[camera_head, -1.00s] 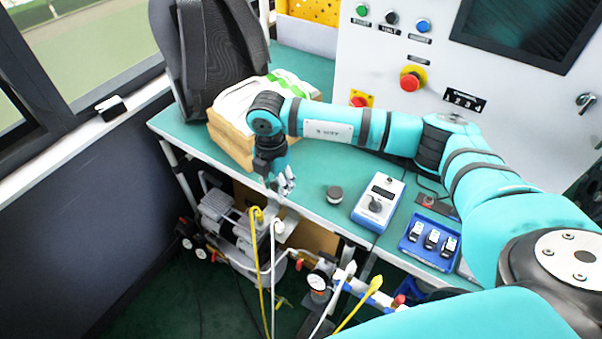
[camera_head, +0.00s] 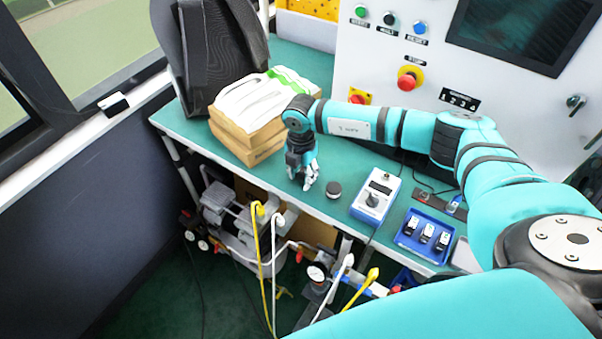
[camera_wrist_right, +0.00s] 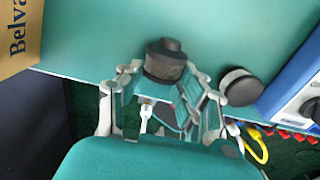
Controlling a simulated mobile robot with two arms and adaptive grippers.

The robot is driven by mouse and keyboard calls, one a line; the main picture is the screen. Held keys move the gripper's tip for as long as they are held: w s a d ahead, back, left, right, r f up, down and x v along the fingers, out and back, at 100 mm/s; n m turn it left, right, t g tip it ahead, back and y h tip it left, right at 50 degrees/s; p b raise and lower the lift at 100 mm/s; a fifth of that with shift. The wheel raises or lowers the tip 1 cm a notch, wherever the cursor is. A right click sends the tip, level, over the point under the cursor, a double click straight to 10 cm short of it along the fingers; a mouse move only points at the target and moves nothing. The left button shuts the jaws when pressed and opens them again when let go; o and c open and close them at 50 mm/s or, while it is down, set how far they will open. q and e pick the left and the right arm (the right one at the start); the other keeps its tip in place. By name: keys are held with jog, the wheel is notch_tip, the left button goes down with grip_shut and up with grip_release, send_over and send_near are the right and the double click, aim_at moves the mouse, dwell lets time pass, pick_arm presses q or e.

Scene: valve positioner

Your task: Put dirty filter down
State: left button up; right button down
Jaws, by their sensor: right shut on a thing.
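My right gripper (camera_head: 305,182) is low over the front edge of the teal bench, just left of a small dark round piece (camera_head: 333,189). In the right wrist view, the gripper (camera_wrist_right: 162,80) is shut on a dark, stepped round filter (camera_wrist_right: 165,62), held between its fingers. I cannot tell whether the filter touches the bench. The other round piece (camera_wrist_right: 240,86), dark with a pale rim, stands beside the right finger. In the head view the held filter is hidden by the gripper. My left gripper is not in view.
The bench (camera_head: 310,70) has cardboard boxes (camera_head: 245,143) with white-green packs on top left of the gripper. A blue-white device (camera_head: 377,195) and a blue tray (camera_head: 425,237) stand to the right. Hoses and a compressor lie below the front edge. Bare bench lies behind the gripper.

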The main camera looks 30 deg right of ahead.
aim_at(301, 174)
jog(key=shift+f, duration=0.1)
jog(key=c, duration=0.8)
grip_release()
jog(key=shift+c, duration=0.2)
jog(key=shift+r, duration=0.3)
notch_tip(301, 174, up, 12)
jog(key=b, duration=0.2)
jog(key=shift+f, duration=0.15)
